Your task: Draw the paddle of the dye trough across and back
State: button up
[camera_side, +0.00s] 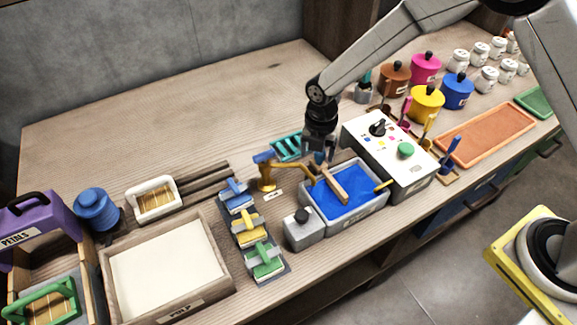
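The dye trough (377,214) is a grey box holding blue dye, at the middle right of the bench. A wooden paddle (327,191) lies across the left part of the trough, tilted over the blue dye. My gripper (318,160) points down at the trough's far left edge, just above the paddle's far end. Its fingers are small and dark here, so I cannot tell whether they are open or closed, or whether they touch the paddle.
A brass tap (266,174) stands left of the trough, and a grey box with a black knob (304,229) sits at its near left. A white control box (390,155) with a green button stands close on the right. The bench behind is clear at the left.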

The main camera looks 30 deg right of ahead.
jog(key=shift+d+r, duration=0.1)
jog(key=shift+r, duration=3.8)
jog(key=shift+d+r, duration=0.1)
jog(key=shift+d, duration=0.2)
jog(key=shift+f, duration=3.9)
grip_shut()
